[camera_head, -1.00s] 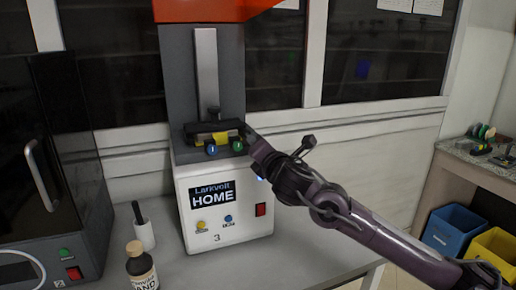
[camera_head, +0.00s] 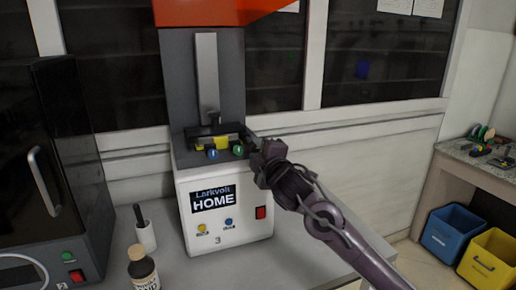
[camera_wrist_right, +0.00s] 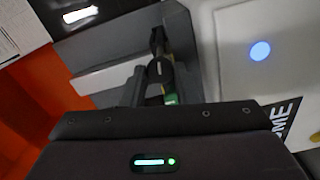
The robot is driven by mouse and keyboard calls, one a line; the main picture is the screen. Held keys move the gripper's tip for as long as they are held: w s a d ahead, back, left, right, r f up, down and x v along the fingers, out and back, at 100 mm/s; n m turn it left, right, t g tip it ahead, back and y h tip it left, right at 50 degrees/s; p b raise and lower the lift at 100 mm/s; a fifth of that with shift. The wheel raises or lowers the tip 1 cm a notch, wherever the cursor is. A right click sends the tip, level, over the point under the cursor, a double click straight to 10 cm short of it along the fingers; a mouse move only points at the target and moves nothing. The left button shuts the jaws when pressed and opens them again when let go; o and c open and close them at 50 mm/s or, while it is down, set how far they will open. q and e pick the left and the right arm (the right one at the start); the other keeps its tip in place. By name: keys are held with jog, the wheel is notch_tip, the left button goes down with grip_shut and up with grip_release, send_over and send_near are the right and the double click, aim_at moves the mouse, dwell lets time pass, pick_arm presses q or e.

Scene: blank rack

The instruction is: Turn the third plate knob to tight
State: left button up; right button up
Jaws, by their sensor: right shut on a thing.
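The printer (camera_head: 230,232) marked "Larkvolt HOME" and "3" stands on the bench. Its dark build plate holder with a yellow part (camera_head: 213,143) sits at the foot of the grey column. A blue knob (camera_head: 212,155) marked 1 and a green knob (camera_head: 238,150) face the front. My right gripper (camera_head: 258,152) is at the right end of the plate holder, shut on what looks like the third plate knob. In the right wrist view a dark round piece with a pale mark (camera_wrist_right: 158,70) shows beside a green knob (camera_wrist_right: 171,99). My left gripper is out of view.
An orange cover (camera_head: 215,11) hangs above the plate. A dark oven-like unit (camera_head: 45,160) stands left, with a white cup (camera_head: 146,236) and a dark bottle (camera_head: 143,270) between. Blue (camera_head: 453,234) and yellow (camera_head: 490,258) bins sit at right. Bench right of the printer is clear.

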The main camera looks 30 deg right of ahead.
jog(key=shift+m+p, duration=0.35)
jog(key=shift+m, duration=0.65)
jog(key=shift+m+p, duration=0.3)
jog(key=shift+m, duration=0.2)
jog(key=m+p, duration=0.2)
jog(key=m, duration=0.1)
jog(key=shift+m, duration=0.3)
jog(key=m+p, duration=0.3)
jog(key=shift+r+m, duration=0.1)
jog(key=shift+m, duration=0.2)
jog(key=m+p, duration=0.2)
jog(key=m, duration=0.1)
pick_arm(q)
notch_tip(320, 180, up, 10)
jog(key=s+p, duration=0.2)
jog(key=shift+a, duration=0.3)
pick_arm(e)
jog(key=shift+f+m, duration=0.2)
jog(key=shift+m, duration=1.4)
jog(key=o, duration=0.7)
